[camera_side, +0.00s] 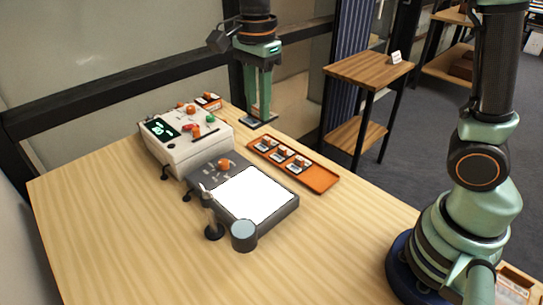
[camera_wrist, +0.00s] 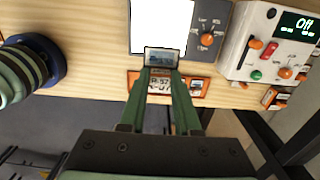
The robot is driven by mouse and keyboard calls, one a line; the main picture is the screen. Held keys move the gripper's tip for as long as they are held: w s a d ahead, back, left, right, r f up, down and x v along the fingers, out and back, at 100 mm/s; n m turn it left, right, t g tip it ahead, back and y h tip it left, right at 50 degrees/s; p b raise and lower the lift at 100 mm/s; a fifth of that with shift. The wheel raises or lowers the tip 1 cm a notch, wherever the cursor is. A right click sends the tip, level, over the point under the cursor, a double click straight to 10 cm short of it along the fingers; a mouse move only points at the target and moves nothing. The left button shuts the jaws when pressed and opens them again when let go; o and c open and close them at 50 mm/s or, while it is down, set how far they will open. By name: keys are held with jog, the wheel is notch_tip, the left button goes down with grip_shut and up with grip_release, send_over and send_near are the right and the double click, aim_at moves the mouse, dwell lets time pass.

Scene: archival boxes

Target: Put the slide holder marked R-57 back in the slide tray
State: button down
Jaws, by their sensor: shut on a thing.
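My gripper (camera_side: 259,108) is shut on a slide holder (camera_side: 250,122), which hangs beneath the fingertips. In the wrist view the holder's dark glassy end (camera_wrist: 162,57) shows between my fingertips (camera_wrist: 161,72). Between the fingers there is a white label that seems to read R-57; I cannot tell whether it is on the held holder. The orange slide tray (camera_side: 319,180) lies on the table, to the right of and nearer than my gripper. Several small holders with orange tabs sit in it, and its right end is bare. Parts of the tray (camera_wrist: 133,82) show behind my fingers.
A light table with a lit white panel (camera_side: 253,193) stands left of the tray. A pale control box (camera_side: 180,147) with knobs is behind it; its display reads Off in the wrist view (camera_wrist: 297,25). A small orange-and-white item (camera_side: 208,101) is at the back.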

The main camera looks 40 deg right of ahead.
jog(key=shift+s+d+f, duration=0.9)
jog(key=shift+d+f, duration=1.65)
jog(key=shift+f, duration=0.45)
jog(key=shift+s+d+f, duration=0.9)
jog(key=shift+d+f, duration=1.65)
jog(key=shift+f, duration=0.4)
jog(key=shift+s+d+f, duration=0.9)
jog(key=shift+d+f, duration=1.65)
jog(key=shift+f, duration=0.45)
jog(key=shift+f, duration=0.15)
jog(key=shift+f, duration=0.75)
jog(key=shift+f, duration=0.1)
jog(key=shift+f, duration=0.65)
jog(key=shift+f, duration=0.35)
